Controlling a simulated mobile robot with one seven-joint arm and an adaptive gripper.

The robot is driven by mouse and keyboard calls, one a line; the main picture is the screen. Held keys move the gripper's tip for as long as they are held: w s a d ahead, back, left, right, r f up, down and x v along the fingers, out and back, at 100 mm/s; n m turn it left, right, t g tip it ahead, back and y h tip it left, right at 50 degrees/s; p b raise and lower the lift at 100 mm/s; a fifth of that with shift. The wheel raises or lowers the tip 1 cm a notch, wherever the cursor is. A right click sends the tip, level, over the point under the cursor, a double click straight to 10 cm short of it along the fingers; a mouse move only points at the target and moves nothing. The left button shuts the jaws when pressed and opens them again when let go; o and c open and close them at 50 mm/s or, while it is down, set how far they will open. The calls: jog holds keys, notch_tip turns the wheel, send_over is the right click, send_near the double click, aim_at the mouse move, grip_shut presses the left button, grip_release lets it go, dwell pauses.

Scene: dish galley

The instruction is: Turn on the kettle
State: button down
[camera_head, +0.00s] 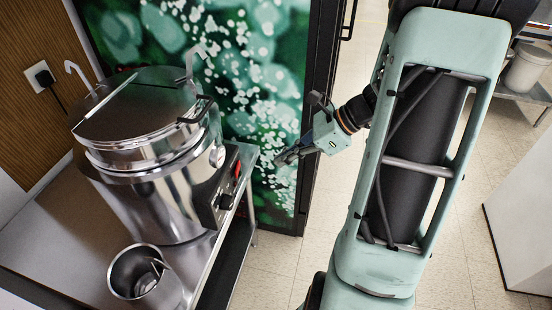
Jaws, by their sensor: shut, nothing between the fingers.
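The kettle is a large shiny steel urn (150,160) with a hinged lid, standing on the counter at the left of the head view. A dark control panel (226,190) with a small red part is on its lower right side, facing my arm. The state of its switch is too small to tell. My gripper (281,159) is shut and empty. It appears to the right of the panel, apart from the kettle, with its fingertips pointing left toward it.
A steel jug (144,276) stands on the counter (50,232) in front of the kettle. A wall socket with a black plug (40,76) is at the far left. A green patterned panel (240,50) and dark frame stand behind. Tiled floor (285,262) lies open right of the counter.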

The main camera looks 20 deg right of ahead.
aim_at(238, 169)
jog(key=w+a+f+b, duration=0.1)
jog(key=w+a+f, duration=0.3)
jog(key=a, duration=0.4)
jog(key=shift+w+a+f, duration=0.2)
jog(key=shift+w+f, duration=0.05)
jog(key=shift+f, duration=0.45)
